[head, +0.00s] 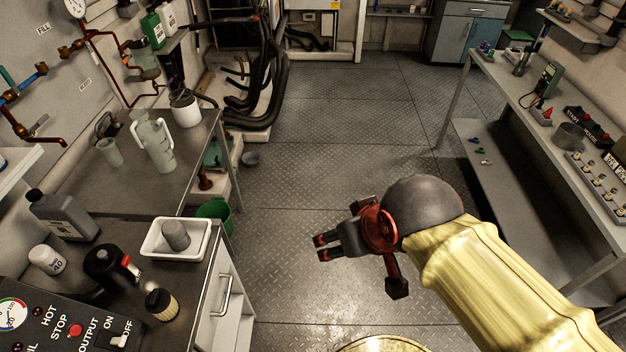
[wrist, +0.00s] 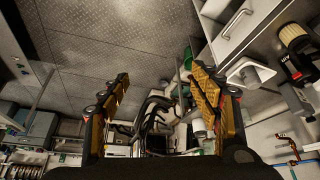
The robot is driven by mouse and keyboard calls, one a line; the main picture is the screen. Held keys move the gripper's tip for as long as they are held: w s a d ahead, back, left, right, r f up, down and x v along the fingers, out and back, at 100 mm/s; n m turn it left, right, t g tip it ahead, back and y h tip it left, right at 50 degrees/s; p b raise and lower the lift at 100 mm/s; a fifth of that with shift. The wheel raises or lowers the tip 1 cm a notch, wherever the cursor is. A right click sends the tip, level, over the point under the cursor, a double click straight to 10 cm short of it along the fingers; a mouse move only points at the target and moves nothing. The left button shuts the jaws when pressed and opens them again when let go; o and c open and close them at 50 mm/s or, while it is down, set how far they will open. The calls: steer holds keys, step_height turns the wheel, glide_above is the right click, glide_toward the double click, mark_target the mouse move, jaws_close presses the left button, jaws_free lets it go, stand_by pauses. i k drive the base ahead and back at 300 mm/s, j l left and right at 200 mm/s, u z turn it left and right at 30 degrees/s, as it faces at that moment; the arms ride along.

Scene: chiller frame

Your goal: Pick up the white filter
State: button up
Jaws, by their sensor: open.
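A short white canister marked 40 (head: 46,260), which looks like the white filter, stands upright on the counter at the lower left in the head view. A cream pleated cartridge with a dark top (head: 161,304) stands nearer the counter's right side; it also shows at the upper right in the wrist view (wrist: 296,38). My gripper (head: 319,248) is over the open floor, right of the counter and well apart from both. In the wrist view its two fingers (wrist: 160,82) are spread with nothing between them. I cannot make out the white canister there.
A white tray (head: 152,251) holds a grey cylinder. A grey bottle (head: 64,215) stands behind, and a control panel (head: 60,325) in front.

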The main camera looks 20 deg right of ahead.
mark_target(45, 258)
steer(key=u, duration=1.65)
steer(key=i+l+z, duration=0.15)
steer(key=z, duration=0.2)
steer(key=i+z, duration=0.75)
steer(key=k, duration=0.05)
